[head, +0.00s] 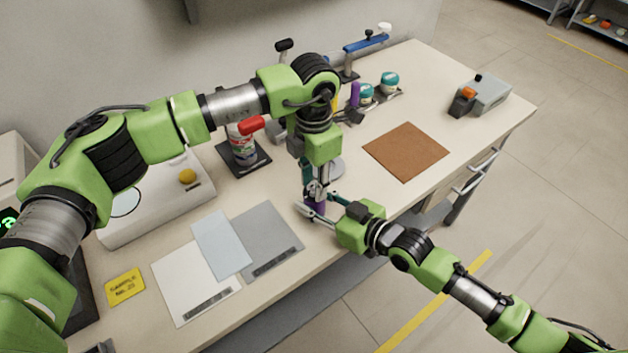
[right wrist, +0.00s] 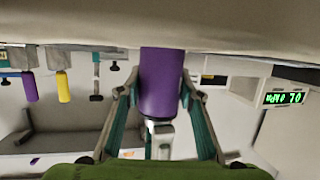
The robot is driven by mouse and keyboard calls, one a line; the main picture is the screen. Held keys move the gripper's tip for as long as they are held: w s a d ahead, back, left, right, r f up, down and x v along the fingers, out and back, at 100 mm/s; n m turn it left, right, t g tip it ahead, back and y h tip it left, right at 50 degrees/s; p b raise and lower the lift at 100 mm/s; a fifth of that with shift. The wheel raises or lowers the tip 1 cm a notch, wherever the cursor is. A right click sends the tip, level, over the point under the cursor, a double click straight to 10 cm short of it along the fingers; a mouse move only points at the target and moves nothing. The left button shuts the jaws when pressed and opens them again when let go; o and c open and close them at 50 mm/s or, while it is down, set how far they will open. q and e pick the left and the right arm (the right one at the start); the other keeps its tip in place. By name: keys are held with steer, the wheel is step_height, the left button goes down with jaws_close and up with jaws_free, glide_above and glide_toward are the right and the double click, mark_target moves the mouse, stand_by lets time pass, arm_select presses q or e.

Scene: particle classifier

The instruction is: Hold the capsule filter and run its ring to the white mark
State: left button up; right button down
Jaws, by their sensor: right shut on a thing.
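A purple cylinder, apparently the capsule filter (head: 319,208), stands upright near the table's front edge and is partly hidden by my grippers. In the right wrist view the purple cylinder (right wrist: 162,82) sits between the fingers of my right gripper (right wrist: 160,95), its far end at the tabletop. My right gripper (head: 318,212) is shut on it from the right side. My left gripper (head: 317,187) points down directly above the cylinder; its fingertips overlap the cylinder's top, and I cannot tell if they grip. I cannot make out the ring or the white mark.
White, blue and grey sheets (head: 275,240) lie left of the grippers. A brown mat (head: 408,151) lies to the right. A bottle on a dark pad (head: 240,165) and a white device (head: 150,205) stand behind. Jars (head: 390,82) and a grey box (head: 488,94) stand farther back.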

mark_target(314, 184)
arm_select(q)
steer(key=c, duration=0.5)
steer(key=shift+m, duration=0.7)
steer(key=o, duration=1.1)
steer(key=shift+r, duration=0.1)
arm_select(e)
steer(key=c, duration=1.4)
jaws_free()
arm_select(q)
step_height(314, 184, up, 12)
steer(key=shift+f, duration=0.1)
arm_select(e)
steer(key=shift+o, duration=0.2)
